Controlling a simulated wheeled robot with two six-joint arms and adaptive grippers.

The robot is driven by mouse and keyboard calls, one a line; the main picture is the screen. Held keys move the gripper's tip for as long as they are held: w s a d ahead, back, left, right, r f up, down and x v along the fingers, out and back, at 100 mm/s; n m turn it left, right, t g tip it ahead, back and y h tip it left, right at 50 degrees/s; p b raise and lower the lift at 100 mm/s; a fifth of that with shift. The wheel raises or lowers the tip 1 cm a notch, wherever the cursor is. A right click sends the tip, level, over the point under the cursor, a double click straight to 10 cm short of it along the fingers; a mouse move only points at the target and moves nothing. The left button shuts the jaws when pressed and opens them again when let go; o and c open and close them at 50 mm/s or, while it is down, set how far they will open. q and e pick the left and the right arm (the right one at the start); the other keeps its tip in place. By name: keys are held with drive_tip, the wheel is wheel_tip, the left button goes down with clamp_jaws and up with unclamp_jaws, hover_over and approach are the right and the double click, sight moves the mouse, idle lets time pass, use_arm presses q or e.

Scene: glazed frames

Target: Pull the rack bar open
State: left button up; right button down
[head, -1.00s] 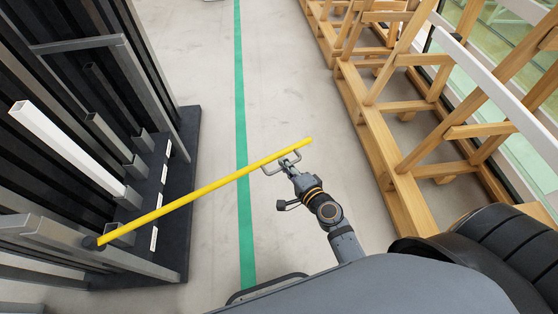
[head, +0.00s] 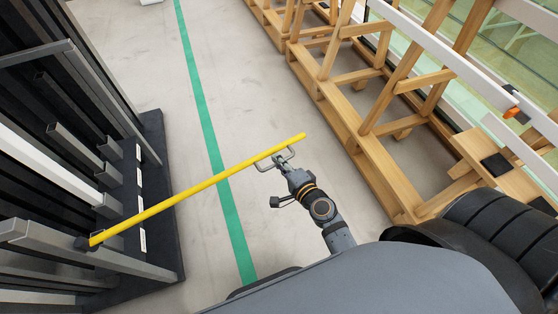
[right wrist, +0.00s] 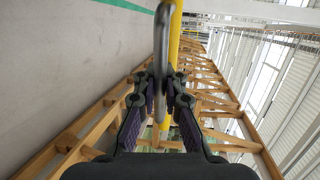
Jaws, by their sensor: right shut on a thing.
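The yellow rack bar (head: 200,187) reaches from a dark pivot on the grey rack (head: 60,248) at the left out over the floor to its free end. A grey loop handle (head: 287,153) sits near that free end. My right gripper (head: 284,165) is shut on the handle. In the right wrist view the handle (right wrist: 159,50) runs between the fingers of my right gripper (right wrist: 160,82), with the yellow bar (right wrist: 174,40) just behind it. My left gripper is not in view.
Dark and white profiles (head: 45,160) stand in the rack on a black base (head: 158,210). A wooden A-frame stand (head: 385,180) with glass panes runs along the right. Bare floor with a green line (head: 205,130) lies between them.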

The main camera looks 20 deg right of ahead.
drive_tip(key=c, duration=1.4)
unclamp_jaws()
drive_tip(key=shift+r, duration=0.15)
drive_tip(key=shift+c, duration=0.2)
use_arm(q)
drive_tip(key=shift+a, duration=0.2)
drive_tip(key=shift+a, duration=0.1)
use_arm(e)
drive_tip(key=v, duration=1.2)
drive_tip(key=s+d+f+n+g+p, duration=0.1)
drive_tip(key=s+f+n+g+p, duration=0.2)
drive_tip(key=f, duration=0.9)
drive_tip(key=s+d+f+n+g+p, duration=0.15)
drive_tip(key=s+f+n+g, duration=0.25)
drive_tip(key=f, duration=0.7)
use_arm(q)
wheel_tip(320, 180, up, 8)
drive_tip(key=p, duration=0.4)
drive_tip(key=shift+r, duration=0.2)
use_arm(e)
drive_tip(key=s+d+f+n+g+h, duration=0.1)
drive_tip(key=s+d+f+n+g, duration=0.2)
drive_tip(key=s+f, duration=0.4)
drive_tip(key=s+d+f+n+g+h, duration=0.2)
drive_tip(key=s+f+n, duration=0.4)
drive_tip(key=s, duration=0.4)
drive_tip(key=shift+s+d+f+g+h, duration=0.3)
drive_tip(key=shift+d+f+g, duration=0.3)
drive_tip(key=shift+d+g, duration=0.4)
